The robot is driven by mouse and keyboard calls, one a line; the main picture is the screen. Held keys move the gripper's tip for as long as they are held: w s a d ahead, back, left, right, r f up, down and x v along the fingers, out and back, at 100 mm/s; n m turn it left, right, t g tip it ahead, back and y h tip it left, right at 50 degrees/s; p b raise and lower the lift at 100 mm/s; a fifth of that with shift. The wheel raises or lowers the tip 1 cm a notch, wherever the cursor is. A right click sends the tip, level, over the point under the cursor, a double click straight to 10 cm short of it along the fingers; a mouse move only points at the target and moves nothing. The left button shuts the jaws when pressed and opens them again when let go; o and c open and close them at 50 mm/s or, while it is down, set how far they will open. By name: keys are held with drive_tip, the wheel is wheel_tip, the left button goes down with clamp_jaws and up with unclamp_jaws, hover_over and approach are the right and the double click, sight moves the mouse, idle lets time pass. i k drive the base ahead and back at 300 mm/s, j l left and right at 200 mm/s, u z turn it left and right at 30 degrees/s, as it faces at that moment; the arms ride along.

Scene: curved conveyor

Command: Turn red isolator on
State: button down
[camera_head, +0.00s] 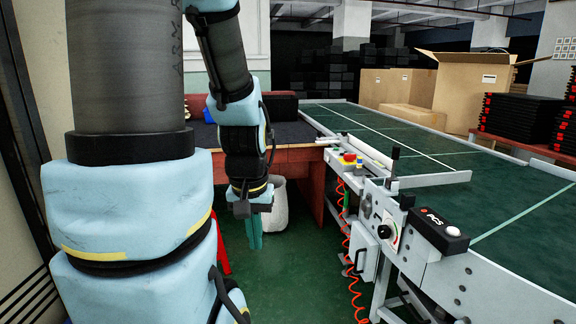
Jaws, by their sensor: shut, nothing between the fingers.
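My gripper (255,246) hangs fingers down at the end of my arm, left of the conveyor. Its teal fingers are together and hold nothing. It is well apart from the isolator, to the left of it in the picture.
The green conveyor (460,190) runs along the right. A control box with a red button (350,157) sits on its near edge. A coiled orange hose (355,270) hangs below. A white bin (275,207) stands behind my gripper.

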sight(347, 157)
drive_tip(key=i+l+u, duration=0.1)
drive_tip(key=i, duration=0.4)
drive_tip(key=i+l, duration=0.15)
drive_tip(key=i, duration=0.35)
drive_tip(key=i+l+u, duration=0.15)
drive_tip(key=i, duration=0.3)
drive_tip(key=i+l, duration=0.25)
drive_tip(key=i, duration=0.25)
drive_tip(key=i+l+u, duration=0.15)
drive_tip(key=i, duration=0.35)
drive_tip(key=i+l, duration=0.3)
drive_tip(key=i, duration=0.15)
drive_tip(key=u, duration=0.05)
